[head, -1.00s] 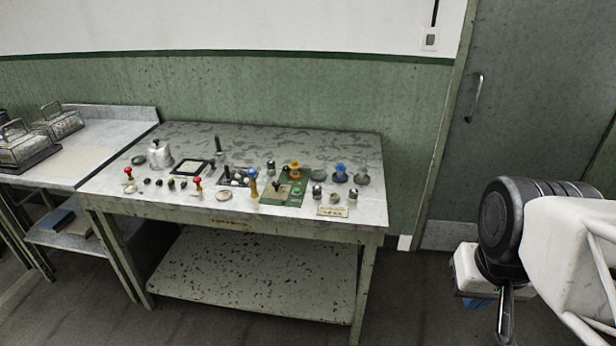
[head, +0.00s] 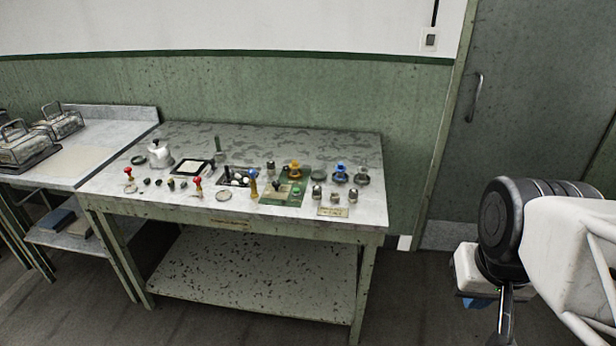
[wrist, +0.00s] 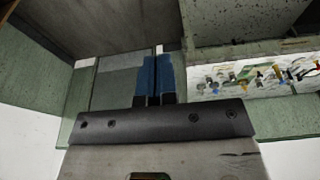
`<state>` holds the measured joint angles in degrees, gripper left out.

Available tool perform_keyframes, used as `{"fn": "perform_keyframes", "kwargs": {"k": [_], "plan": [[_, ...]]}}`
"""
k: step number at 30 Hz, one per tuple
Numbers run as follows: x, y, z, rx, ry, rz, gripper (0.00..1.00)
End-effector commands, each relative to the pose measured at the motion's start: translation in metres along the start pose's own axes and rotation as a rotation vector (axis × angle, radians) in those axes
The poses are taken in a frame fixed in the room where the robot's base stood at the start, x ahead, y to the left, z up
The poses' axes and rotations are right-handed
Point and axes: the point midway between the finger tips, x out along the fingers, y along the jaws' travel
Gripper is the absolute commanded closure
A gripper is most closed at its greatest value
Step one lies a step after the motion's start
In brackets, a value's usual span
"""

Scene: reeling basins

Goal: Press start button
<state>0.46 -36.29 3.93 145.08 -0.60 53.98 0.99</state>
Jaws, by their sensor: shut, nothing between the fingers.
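The control table (head: 150,195) stands left of my arm in the head view, with several knobs, levers and buttons on top. A small green button (head: 297,191) sits on a green plate (head: 270,201) right of the table's middle; I cannot read any label that marks it as start. My gripper (head: 476,302) is far right of the table and apart from it, mostly hidden behind my wrist. In the wrist view its two blue fingers (wrist: 154,77) are together with nothing between them. The table's controls also show there at the right, small and blurred.
Floor is clear between table and arm.

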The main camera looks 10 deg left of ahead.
Motion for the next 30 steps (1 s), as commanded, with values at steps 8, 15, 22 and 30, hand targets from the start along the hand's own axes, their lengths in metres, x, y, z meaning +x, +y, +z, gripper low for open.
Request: {"fn": "perform_keyframes", "kwargs": {"k": [8,15,22,30], "plan": [[0.000,0.000,-0.003,0.000,-0.001,0.002,1.00],[-0.002,-0.002,-0.020,-0.001,-0.010,0.020,1.00],[-0.005,-0.006,-0.057,0.001,-0.023,0.058,1.00],[-0.005,-0.015,-0.110,0.004,-0.034,0.113,1.00]]}}
